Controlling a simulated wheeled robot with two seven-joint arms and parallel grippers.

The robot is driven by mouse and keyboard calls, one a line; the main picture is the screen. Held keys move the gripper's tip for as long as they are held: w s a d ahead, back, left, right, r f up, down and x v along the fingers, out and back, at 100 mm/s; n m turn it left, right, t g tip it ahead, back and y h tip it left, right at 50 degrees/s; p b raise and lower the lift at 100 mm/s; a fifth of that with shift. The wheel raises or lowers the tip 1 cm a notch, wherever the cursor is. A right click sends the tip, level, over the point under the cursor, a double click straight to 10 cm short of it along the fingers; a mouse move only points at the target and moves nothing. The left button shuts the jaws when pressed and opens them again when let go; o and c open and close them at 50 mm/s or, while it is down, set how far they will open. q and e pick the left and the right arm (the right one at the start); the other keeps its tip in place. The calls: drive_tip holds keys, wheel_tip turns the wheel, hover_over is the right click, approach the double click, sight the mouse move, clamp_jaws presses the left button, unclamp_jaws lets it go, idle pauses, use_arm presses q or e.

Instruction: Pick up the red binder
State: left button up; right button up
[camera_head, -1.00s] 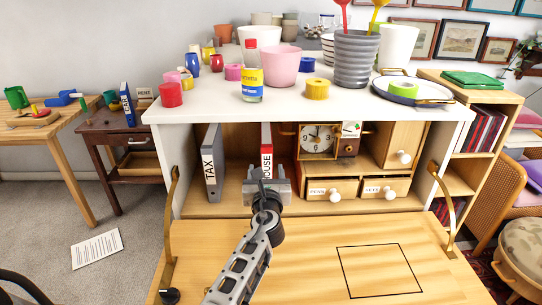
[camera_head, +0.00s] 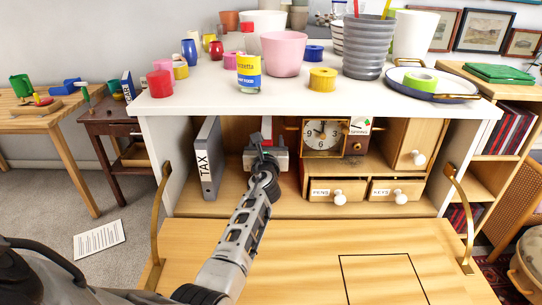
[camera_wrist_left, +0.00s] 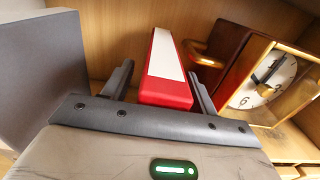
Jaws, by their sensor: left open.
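The red binder (camera_head: 267,127) stands upright inside the desk's open compartment, between a grey TAX binder and a clock. In the head view my left gripper (camera_head: 265,153) is in front of it and hides most of its spine. In the left wrist view the red binder (camera_wrist_left: 166,92), with a white label, lies between the two open fingers of my left gripper (camera_wrist_left: 160,72). Gaps show on both sides of the binder, wider on the left. The fingers do not visibly grip it. My right gripper is not in view.
The grey TAX binder (camera_head: 208,160) stands close on the left. The clock (camera_head: 321,136) is on the right, above drawers marked PENS (camera_head: 334,191) and KEYS (camera_head: 395,190). The white top (camera_head: 200,98) overhangs the compartment.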

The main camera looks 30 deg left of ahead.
use_arm(q)
drive_tip(key=shift+s+r, duration=0.1)
drive_tip(key=shift+s, duration=0.05)
clamp_jaws()
drive_tip(key=shift+r, duration=0.1)
drive_tip(key=shift+r, duration=0.1)
